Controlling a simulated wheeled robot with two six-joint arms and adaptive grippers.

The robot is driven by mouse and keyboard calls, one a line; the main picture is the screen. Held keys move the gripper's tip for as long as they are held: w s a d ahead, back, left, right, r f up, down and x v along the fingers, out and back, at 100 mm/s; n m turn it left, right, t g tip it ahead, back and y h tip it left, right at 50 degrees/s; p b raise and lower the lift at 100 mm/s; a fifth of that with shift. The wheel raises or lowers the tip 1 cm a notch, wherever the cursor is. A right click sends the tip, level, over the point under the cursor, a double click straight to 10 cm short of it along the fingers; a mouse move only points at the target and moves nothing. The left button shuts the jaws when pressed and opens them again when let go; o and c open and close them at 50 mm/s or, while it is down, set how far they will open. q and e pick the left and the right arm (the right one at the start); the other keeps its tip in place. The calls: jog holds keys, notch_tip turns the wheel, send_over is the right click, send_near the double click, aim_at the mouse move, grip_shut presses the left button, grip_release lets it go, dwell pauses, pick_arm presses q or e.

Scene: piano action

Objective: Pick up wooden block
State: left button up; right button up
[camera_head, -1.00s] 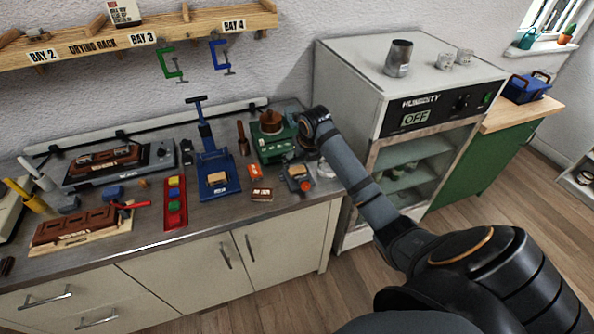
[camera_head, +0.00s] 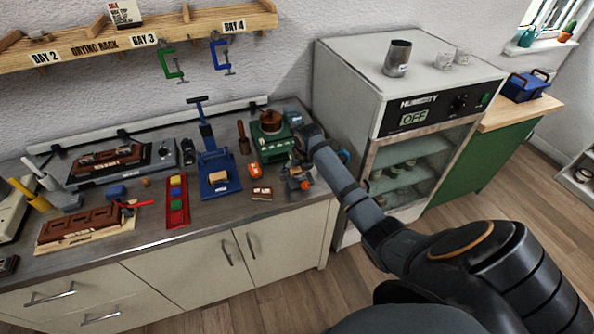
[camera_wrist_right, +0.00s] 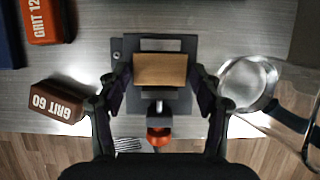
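A light brown wooden block (camera_wrist_right: 160,70) sits on a dark grey holder (camera_wrist_right: 180,103) with an orange knob (camera_wrist_right: 158,136), in the upper middle of the right wrist view. My right gripper (camera_wrist_right: 160,88) is open, with one finger on each side of the block and a small gap showing on both sides. Its height above the block is hard to tell. In the head view, my right gripper (camera_head: 298,168) is at the bench's right end and hides the block. My left gripper is not in view.
The GRIT 60 block (camera_wrist_right: 59,101) lies left of the fingers, and the GRIT 120 block (camera_wrist_right: 44,18) lies farther back. A metal pan (camera_wrist_right: 243,84) is close on the right. A blue press (camera_head: 215,160) holds another wooden piece. The humidity cabinet (camera_head: 350,80) stands right of the bench.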

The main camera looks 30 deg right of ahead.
jog(key=c, duration=0.4)
jog(key=shift+w+r+b, duration=0.1)
jog(key=shift+r+b, duration=0.3)
jog(key=shift+r, duration=0.1)
jog(key=v, duration=0.3)
jog(key=s+b+v, duration=0.1)
jog(key=v, duration=0.2)
jog(key=b+v, duration=0.1)
jog(key=v, duration=0.2)
jog(key=shift+s+a+f, duration=0.1)
jog(key=shift+s+f, duration=0.2)
jog(key=shift+s, duration=0.05)
jog(key=s+a+r+b, duration=0.1)
jog(key=s+r, duration=0.3)
jog(key=s, duration=0.4)
jog(key=shift+s+a+b, duration=0.3)
jog(key=shift+s+a, duration=0.1)
jog(key=shift+a, duration=0.3)
